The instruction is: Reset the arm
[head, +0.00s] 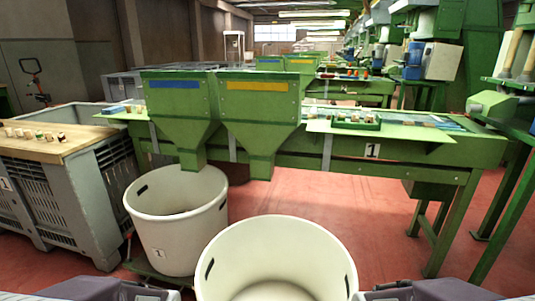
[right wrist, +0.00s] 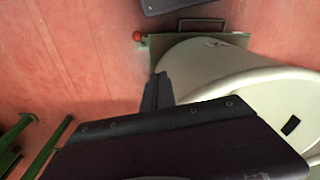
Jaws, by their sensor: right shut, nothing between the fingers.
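My right gripper (right wrist: 158,92) shows in the right wrist view as dark fingers past the dark wrist housing. It is shut with nothing between the fingers. It hangs above the red floor, beside a white tub (right wrist: 190,70) in that picture. In the head view only parts of my arms show at the bottom left and bottom right edges, and no fingers can be seen there. My left gripper is not in view.
Several corks (head: 35,134) lie on a wooden board (head: 75,145) over a grey crate (head: 85,200). Red floor (head: 390,225) is clear at right.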

